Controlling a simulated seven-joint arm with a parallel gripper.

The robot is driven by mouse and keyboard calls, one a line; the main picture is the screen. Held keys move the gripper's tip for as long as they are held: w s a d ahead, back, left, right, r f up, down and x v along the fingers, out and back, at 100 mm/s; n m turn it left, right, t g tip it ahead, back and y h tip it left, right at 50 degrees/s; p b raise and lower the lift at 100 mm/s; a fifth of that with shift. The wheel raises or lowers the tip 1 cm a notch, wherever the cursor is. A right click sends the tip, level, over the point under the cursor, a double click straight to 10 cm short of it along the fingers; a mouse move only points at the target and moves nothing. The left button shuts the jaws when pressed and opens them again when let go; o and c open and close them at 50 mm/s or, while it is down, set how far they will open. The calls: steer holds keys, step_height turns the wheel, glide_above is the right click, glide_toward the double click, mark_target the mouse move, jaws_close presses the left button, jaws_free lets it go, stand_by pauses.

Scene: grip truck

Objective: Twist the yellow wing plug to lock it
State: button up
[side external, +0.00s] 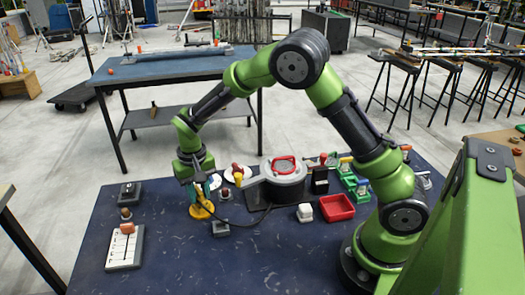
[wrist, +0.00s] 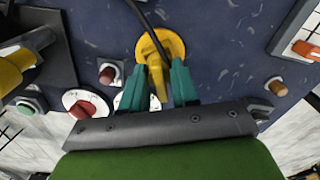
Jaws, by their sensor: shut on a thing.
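The yellow wing plug (side external: 203,211) sits low on the dark blue table, left of the grey round housing. In the wrist view its round yellow base (wrist: 177,44) lies flat, with the upright wing between my teal fingers. My gripper (side external: 198,192) points down over the plug. In the wrist view my gripper (wrist: 157,68) is shut on the wing, one finger on each side. A black cable crosses over the base there. The underside of the plug and its seat are hidden.
A white dial with a red knob (wrist: 88,108) and a red-brown button (wrist: 109,74) are close by. A slider panel (side external: 125,249) stands at the left. The grey housing with a red handle (side external: 284,166) and a red tray (side external: 338,208) are to the right.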

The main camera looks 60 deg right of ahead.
mark_target(198, 190)
steer(key=o, duration=0.7)
steer(key=shift+s+d+f, duration=0.1)
steer(key=shift+s+f, duration=0.1)
steer(key=shift+f, duration=0.1)
steer(key=shift+o, duration=0.2)
steer(key=shift+w, duration=0.1)
steer(key=shift+r, duration=0.15)
steer(key=shift+r, duration=3.8)
steer(key=shift+w, duration=0.1)
steer(key=shift+s+f, duration=0.2)
steer(key=shift+f, duration=0.15)
steer(key=s+d+r+t+y, duration=0.1)
steer(key=s+r+t, duration=0.2)
steer(key=s+r, duration=0.4)
steer(key=s+d+r+t+y, duration=0.1)
steer(key=s+r+t, duration=0.3)
steer(key=s, duration=1)
step_height(198, 190, up, 3)
steer(key=shift+s+d+f+n, duration=0.15)
steer(key=shift+d+n, duration=0.25)
